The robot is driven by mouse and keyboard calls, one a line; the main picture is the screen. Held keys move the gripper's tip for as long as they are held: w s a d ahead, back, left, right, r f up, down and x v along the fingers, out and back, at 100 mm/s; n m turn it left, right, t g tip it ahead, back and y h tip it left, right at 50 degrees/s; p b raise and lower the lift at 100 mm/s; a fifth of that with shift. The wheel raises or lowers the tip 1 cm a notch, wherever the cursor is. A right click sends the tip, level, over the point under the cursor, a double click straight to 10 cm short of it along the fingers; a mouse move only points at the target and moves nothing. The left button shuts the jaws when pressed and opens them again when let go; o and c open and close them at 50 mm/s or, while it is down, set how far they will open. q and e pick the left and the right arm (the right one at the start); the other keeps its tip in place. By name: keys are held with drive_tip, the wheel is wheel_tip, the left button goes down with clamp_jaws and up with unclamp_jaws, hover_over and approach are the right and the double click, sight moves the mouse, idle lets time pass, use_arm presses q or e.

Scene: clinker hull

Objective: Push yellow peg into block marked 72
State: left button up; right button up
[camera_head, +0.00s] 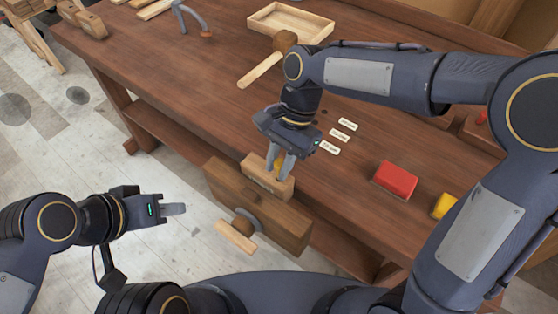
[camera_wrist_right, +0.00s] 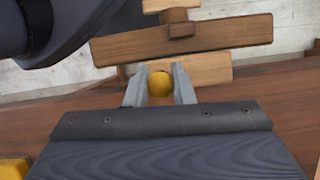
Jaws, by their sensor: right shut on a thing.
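The yellow peg (camera_head: 278,162) is between the fingers of my right gripper (camera_head: 281,172), which is shut on it. In the right wrist view the peg's round yellow end (camera_wrist_right: 160,84) shows between the two fingertips (camera_wrist_right: 159,88). A pale wooden block (camera_head: 258,172) is at the front edge of the bench, right by the fingertips; it also shows behind the peg in the right wrist view (camera_wrist_right: 207,70). I cannot read a number on it, nor tell whether the peg is in a hole. My left gripper (camera_head: 174,209) is away from the bench at the lower left, its finger gap hidden.
A wooden vise jaw (camera_head: 289,226) with a handle (camera_head: 236,236) juts from the bench front. A mallet (camera_head: 262,70), a tray (camera_head: 289,20), white labels (camera_head: 340,136), a red block (camera_head: 395,179) and a yellow object (camera_head: 444,206) lie on the bench (camera_head: 200,85). The left middle is clear.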

drive_tip(key=shift+f+b, duration=0.45)
drive_tip(key=shift+f, duration=0.5)
drive_tip(key=o, duration=1)
drive_tip(key=shift+r, duration=0.15)
wheel_tip(320, 180, up, 8)
drive_tip(key=p, duration=0.8)
